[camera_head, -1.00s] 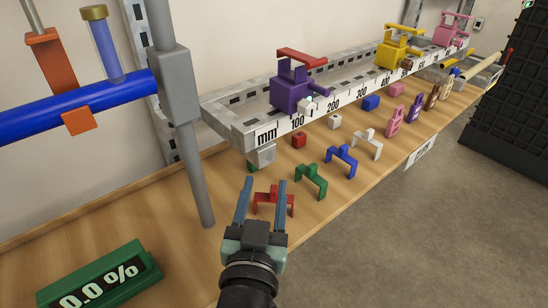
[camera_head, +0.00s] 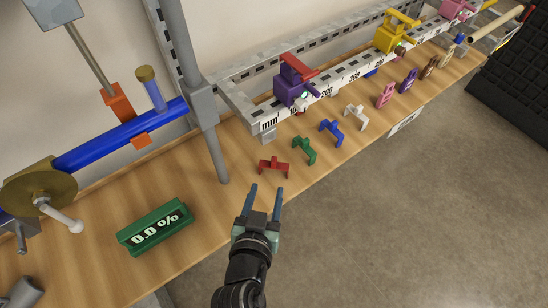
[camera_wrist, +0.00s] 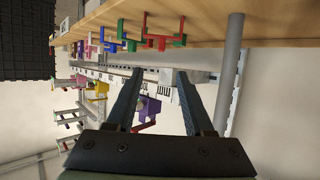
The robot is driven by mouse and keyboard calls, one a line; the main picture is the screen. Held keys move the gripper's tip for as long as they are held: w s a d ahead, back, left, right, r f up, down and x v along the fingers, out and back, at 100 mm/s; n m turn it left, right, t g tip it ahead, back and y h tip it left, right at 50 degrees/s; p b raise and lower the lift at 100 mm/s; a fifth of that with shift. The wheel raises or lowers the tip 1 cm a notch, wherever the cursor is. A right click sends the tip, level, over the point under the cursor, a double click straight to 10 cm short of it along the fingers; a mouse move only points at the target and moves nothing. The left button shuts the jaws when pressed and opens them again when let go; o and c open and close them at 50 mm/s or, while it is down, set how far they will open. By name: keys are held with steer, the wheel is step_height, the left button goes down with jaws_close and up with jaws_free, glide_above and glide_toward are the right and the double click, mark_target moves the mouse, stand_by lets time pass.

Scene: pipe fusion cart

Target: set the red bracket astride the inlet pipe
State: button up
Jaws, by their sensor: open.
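The red bracket (camera_head: 274,167) stands on the wooden bench near its front edge, left of the green bracket (camera_head: 304,150). It also shows in the wrist view (camera_wrist: 164,37), where the scene appears upside down. My gripper (camera_head: 264,190) is open and empty, its fingers pointing toward the red bracket with a gap between them and it. The fingertips also show in the wrist view (camera_wrist: 159,75). A thick blue pipe (camera_head: 95,150), which seems to be the inlet pipe, runs at the back left, with an orange clip around it and a capped blue stub on top.
A grey upright post (camera_head: 213,145) stands between the blue pipe and the red bracket. A green display (camera_head: 155,232) reading 0.0 % lies at front left. A blue bracket (camera_head: 331,132) and white bracket (camera_head: 356,117) stand to the right. A ruled metal rail (camera_head: 350,72) runs behind.

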mark_target(274, 161)
steer(key=x, duration=1.1)
steer(key=shift+w+f, duration=0.15)
steer(key=shift+w, duration=0.2)
steer(key=shift+c, duration=0.3)
jaws_close()
